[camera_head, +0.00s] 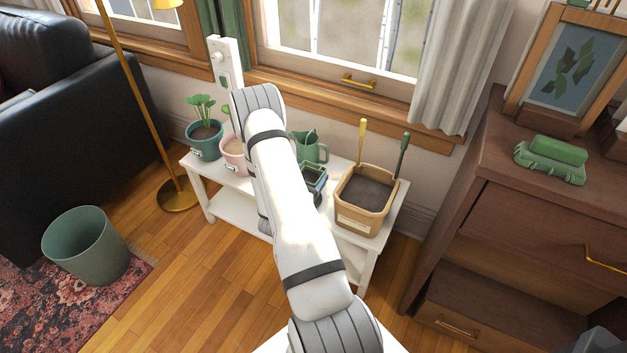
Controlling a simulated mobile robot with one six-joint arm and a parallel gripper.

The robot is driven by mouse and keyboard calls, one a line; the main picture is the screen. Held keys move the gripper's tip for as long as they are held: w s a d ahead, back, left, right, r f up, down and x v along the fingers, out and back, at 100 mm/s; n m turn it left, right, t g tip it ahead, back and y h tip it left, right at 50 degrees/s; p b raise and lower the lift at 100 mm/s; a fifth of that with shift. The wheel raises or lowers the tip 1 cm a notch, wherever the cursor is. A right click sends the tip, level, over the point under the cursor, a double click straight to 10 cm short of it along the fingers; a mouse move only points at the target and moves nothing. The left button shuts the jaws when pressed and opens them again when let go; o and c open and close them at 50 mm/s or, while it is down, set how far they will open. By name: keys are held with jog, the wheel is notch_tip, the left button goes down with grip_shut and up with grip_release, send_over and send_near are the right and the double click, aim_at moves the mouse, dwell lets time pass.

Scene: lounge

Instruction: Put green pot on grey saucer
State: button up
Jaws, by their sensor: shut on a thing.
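A teal-green pot (204,143) with a leafy plant and a small label stands upright at the left end of the white bench. My arm crosses the middle of the view and hides part of the bench top. I cannot see my gripper or what is between its jaws. I see no grey saucer; part of the bench top is hidden behind my arm.
A pink pot (235,155), green watering can (309,147), dark square containers (313,181) and tan soil planter (364,199) with upright tools crowd the bench (196,170). A floor lamp (180,196), green bin (86,247) and brown dresser (491,166) stand around it.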

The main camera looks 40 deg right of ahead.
jog(key=shift+f, duration=1)
jog(key=shift+f, duration=0.1)
jog(key=shift+f+b, duration=0.15)
jog(key=shift+b, duration=0.25)
jog(key=o, duration=1)
